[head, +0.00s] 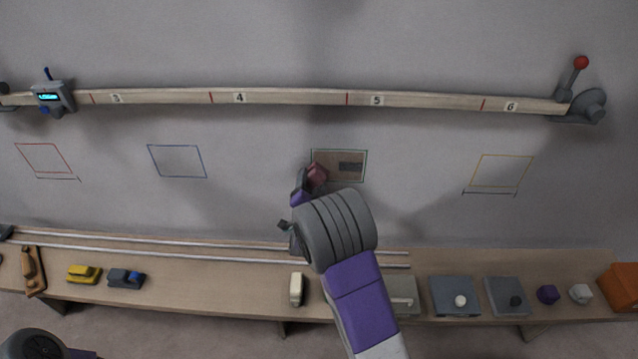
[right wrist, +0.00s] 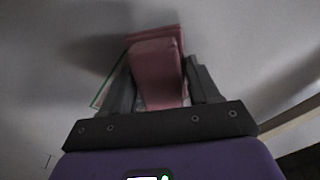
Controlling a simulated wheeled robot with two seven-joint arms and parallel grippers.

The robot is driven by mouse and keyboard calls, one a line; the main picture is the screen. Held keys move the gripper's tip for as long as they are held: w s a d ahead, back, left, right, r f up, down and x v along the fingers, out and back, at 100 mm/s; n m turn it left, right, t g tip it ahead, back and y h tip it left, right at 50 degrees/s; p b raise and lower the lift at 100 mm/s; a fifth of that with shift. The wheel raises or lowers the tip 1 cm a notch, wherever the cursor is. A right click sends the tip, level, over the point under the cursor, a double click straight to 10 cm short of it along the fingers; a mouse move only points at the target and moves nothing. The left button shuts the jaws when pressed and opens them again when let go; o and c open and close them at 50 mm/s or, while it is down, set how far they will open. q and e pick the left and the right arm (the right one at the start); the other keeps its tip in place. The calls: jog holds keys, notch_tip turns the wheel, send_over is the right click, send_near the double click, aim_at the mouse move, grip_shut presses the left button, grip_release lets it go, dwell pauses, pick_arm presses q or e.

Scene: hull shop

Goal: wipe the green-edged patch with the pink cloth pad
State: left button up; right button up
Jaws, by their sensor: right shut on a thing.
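The green-edged patch (head: 336,156) is on the grey wall below the ruled rail. Its inside is brownish, with a darker rectangle on its right side. My right gripper (head: 309,178) is shut on the pink cloth pad (head: 318,174) and holds it at the patch's lower left corner. In the right wrist view the pad (right wrist: 158,72) sits between the two fingers, close to the wall, with a bit of green edge to its left. I cannot tell if the pad touches the wall. My left gripper is not in view.
Red (head: 44,158), blue (head: 177,161) and yellow (head: 502,171) outlined patches are also on the wall. A numbered rail (head: 290,96) runs above, with a red-knobbed lever (head: 580,64) at right. A bench (head: 220,285) below holds several small objects, including an orange box (head: 620,287).

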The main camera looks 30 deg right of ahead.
jog(key=shift+b+x, duration=0.35)
jog(key=shift+x, duration=0.6)
dwell(0.3)
